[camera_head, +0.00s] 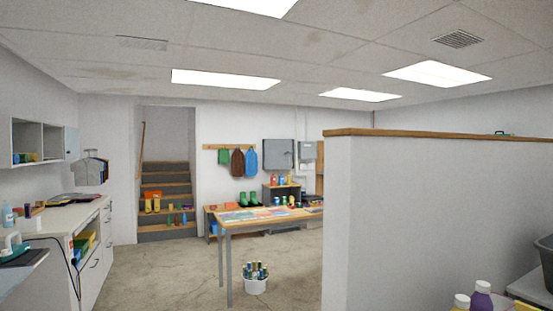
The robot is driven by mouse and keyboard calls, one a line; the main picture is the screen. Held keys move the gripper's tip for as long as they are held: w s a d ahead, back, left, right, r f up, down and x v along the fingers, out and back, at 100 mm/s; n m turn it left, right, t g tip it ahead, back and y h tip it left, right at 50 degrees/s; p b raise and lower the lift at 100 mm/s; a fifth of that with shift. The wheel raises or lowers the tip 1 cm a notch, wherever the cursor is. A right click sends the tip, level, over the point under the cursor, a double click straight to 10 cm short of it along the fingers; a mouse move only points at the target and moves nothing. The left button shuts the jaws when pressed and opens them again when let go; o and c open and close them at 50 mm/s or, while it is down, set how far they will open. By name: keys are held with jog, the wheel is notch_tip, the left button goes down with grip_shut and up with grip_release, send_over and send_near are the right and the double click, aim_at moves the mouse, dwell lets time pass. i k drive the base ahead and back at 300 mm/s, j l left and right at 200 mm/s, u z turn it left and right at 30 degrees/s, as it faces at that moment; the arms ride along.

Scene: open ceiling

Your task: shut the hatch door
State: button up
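I cannot tell for sure which thing is the hatch door. A grey wall box (278,154) hangs on the far wall, with a smaller grey box (307,151) to its right. Whether that panel is open or closed is unclear. My gripper is not in view.
A white counter (62,218) runs along the left wall. A wood-topped partition (440,210) blocks the right. Concrete floor (165,275) is clear left of the bucket, toward the stairs (166,185).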

aim_at(275, 158)
jog(key=i+j+u, duration=0.3)
jog(key=i, duration=0.15)
jog(key=i+j+u, duration=0.3)
jog(key=i, duration=0.15)
jog(key=i+u, duration=0.35)
jog(key=i+j+z, duration=0.1)
jog(key=i+z, duration=0.15)
jog(key=i, duration=7.15)
jog(key=i+z, duration=0.15)
jog(key=i, duration=0.5)
jog(key=i+j+z, duration=0.15)
jog(key=i, duration=0.45)
jog(key=i+j+z, duration=0.1)
jog(key=i, duration=0.55)
jog(key=i+l+z, duration=0.2)
jog(key=i+z, duration=0.3)
jog(key=i+l+z, duration=0.1)
jog(key=i+z, duration=0.2)
jog(key=z, duration=0.15)
jog(key=i+j+z, duration=0.1)
jog(key=i+z, duration=0.4)
jog(key=i+j+z, duration=0.25)
jog(key=z, duration=0.2)
jog(key=i, duration=0.05)
